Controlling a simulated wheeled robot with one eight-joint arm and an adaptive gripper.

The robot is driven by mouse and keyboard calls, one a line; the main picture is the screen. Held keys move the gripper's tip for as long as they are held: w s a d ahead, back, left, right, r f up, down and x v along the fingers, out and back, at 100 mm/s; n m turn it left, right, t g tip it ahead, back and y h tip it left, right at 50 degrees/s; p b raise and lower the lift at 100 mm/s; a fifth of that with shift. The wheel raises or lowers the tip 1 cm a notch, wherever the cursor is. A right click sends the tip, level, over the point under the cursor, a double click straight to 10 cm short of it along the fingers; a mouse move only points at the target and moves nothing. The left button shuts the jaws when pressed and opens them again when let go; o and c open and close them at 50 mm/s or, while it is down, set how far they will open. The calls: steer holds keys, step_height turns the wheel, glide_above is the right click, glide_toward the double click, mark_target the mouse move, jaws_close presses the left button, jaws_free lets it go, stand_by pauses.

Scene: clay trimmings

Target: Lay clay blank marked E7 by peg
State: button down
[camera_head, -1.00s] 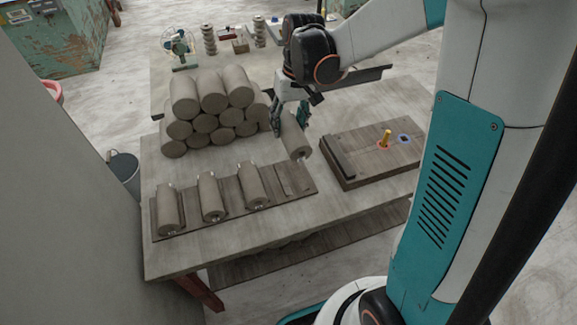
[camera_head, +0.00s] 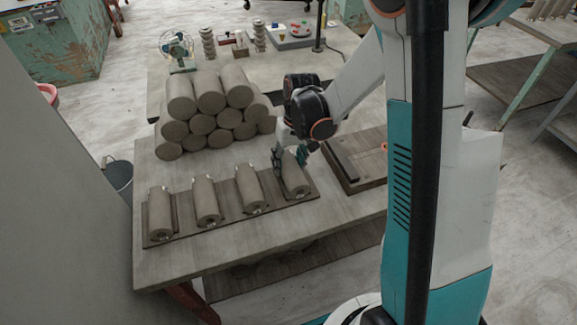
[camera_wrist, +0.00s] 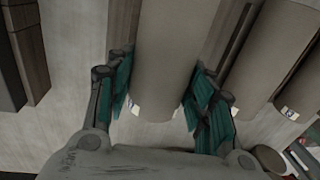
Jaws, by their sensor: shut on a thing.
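My gripper (camera_head: 291,159) is shut on a grey clay blank (camera_head: 296,181) at the right end of the dark wooden rack (camera_head: 183,224). In the wrist view, the teal fingers of my gripper (camera_wrist: 158,92) flank the same blank (camera_wrist: 165,45) on both sides. A white label shows at its lower end, but I cannot read it. The blank appears to lie in the end place; I cannot tell whether it bears fully on the rack. The peg is hidden behind my arm; part of the peg's board (camera_head: 368,172) shows to the right.
Several other blanks lie on the rack, the nearest one (camera_head: 249,188) just left of mine. A stack of clay cylinders (camera_head: 203,128) stands behind. A small fan (camera_head: 177,52) and other items stand on the back table. The front table strip (camera_head: 250,240) is clear.

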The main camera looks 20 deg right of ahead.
steer(key=shift+f, duration=0.45)
steer(key=shift+f, duration=0.15)
steer(key=c, duration=0.7)
jaws_free()
steer(key=shift+c, duration=0.2)
